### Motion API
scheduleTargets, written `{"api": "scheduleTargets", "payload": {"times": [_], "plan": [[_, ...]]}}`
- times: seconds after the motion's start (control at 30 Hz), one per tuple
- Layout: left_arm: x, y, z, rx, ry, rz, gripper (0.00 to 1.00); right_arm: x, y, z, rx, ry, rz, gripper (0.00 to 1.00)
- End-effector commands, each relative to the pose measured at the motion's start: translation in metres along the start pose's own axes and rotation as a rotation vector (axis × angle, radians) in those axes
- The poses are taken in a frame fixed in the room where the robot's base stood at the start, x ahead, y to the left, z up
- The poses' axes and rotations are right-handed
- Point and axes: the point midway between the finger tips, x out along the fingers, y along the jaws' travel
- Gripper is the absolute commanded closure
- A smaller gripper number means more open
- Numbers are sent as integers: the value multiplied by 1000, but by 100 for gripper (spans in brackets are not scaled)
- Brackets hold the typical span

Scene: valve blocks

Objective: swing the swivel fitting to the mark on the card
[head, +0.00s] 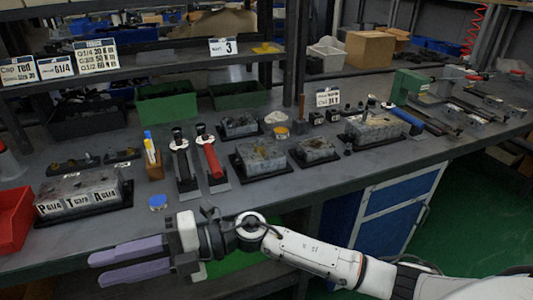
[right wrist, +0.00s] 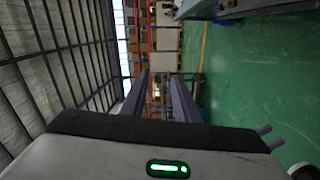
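A white card (head: 222,47) with a large 3 and a small word above it stands on the upper shelf. I cannot pick out the swivel fitting for sure at this size. A grey valve block (head: 85,191) with P, T and A letters sits at the left of the bench. More grey blocks sit at the middle (head: 262,160) and right (head: 375,127). My right gripper (head: 98,268) reaches left in front of the bench, fingers apart, nothing between them. Its two purple fingers also show apart in the right wrist view (right wrist: 160,90). My left gripper is out of view.
Two upright tools, one black-handled (head: 184,160) and one red-handled (head: 211,160), stand mid-bench beside a pen holder (head: 154,166). A red bin (head: 14,220) is at the left edge. Green bins (head: 166,104) stand behind. A green-and-blue vise-like tool (head: 408,86) is at right.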

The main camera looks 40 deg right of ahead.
Motion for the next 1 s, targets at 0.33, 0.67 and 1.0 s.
{"api": "scheduleTargets", "payload": {"times": [0.33,0.67,1.0], "plan": [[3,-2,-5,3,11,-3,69,-164,-9,138,-539,18,-1149,72],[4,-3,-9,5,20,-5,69,-335,99,202,-482,-378,-1710,72],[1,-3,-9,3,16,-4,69,-355,73,223,-464,-407,-1743,72]]}}
